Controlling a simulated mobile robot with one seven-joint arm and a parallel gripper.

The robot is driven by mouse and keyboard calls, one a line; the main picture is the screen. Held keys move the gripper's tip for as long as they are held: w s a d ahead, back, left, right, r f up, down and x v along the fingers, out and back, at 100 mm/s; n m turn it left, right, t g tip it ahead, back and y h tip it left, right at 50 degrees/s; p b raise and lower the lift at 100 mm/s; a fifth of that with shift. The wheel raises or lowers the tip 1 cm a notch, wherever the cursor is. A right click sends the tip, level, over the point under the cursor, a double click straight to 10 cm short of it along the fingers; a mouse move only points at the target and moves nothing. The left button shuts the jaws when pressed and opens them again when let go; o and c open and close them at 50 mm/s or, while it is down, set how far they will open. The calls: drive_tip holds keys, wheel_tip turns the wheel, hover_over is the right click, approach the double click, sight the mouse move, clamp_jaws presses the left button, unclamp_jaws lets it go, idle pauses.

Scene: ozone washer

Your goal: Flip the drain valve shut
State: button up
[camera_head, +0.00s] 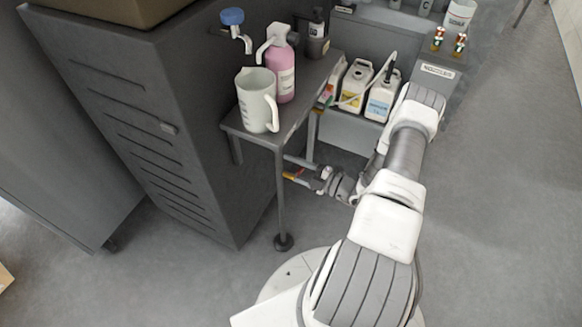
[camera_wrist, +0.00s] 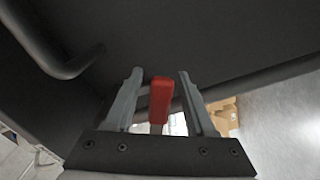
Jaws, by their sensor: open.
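The drain valve's red handle (camera_wrist: 160,98) stands upright in the wrist view, between the two fingers of my gripper (camera_wrist: 160,75). My gripper is open, with a visible gap on each side of the handle, and it is not closed on it. In the head view my gripper (camera_head: 296,172) is low under the small side table, next to the table's front leg. A small red-orange and yellow patch shows beside its fingers there, too small to tell apart. The valve body and pipe are mostly hidden.
The side table (camera_head: 304,100) holds a white jug (camera_head: 257,101) and a pink bottle (camera_head: 281,70) above my gripper. Its leg (camera_head: 281,195) stands close to my gripper. A dark cabinet (camera_head: 190,120) is at left. White canisters (camera_head: 381,95) stand behind. The floor at right is clear.

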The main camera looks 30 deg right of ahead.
clamp_jaws()
idle(1.4)
